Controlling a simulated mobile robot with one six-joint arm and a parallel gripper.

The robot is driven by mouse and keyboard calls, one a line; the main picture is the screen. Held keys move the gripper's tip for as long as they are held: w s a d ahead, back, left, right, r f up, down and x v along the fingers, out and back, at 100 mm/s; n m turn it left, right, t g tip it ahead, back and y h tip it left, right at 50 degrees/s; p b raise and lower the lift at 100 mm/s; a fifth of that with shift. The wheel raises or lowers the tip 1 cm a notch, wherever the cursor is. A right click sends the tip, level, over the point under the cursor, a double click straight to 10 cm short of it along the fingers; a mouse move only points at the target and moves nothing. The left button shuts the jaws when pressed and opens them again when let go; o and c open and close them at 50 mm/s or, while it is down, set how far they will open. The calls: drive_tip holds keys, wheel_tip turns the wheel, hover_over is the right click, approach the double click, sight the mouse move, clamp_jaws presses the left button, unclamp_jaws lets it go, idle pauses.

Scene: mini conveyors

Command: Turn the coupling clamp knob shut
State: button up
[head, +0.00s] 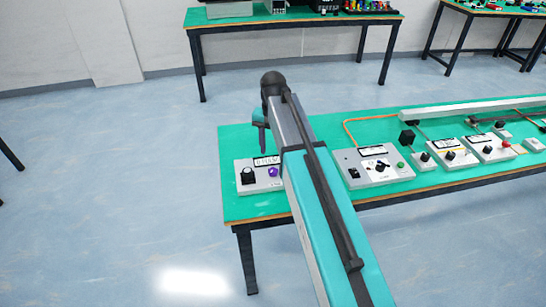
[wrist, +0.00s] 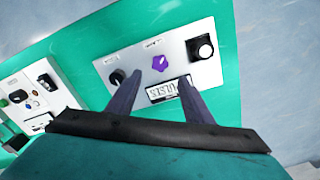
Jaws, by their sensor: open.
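A light grey control panel (head: 258,187) lies on the green table, at the left end in the head view. It also shows in the wrist view (wrist: 213,76). It carries a purple star-shaped knob (wrist: 160,63), which also shows in the head view (head: 272,172). The small labels are unreadable, so I cannot confirm which control is the coupling clamp knob. My gripper (wrist: 160,78) is open and empty, its two fingers apart above the panel. In the wrist view the purple knob appears between and just beyond the fingertips. In the head view my arm hides the panel's right part.
The panel also has a big black knob (wrist: 203,47), a smaller black knob (wrist: 116,76) and a display (wrist: 168,90) near the fingers. A second panel (head: 372,167) and several control boxes stand to the right.

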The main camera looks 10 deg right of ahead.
drive_tip(key=shift+r, duration=2.2)
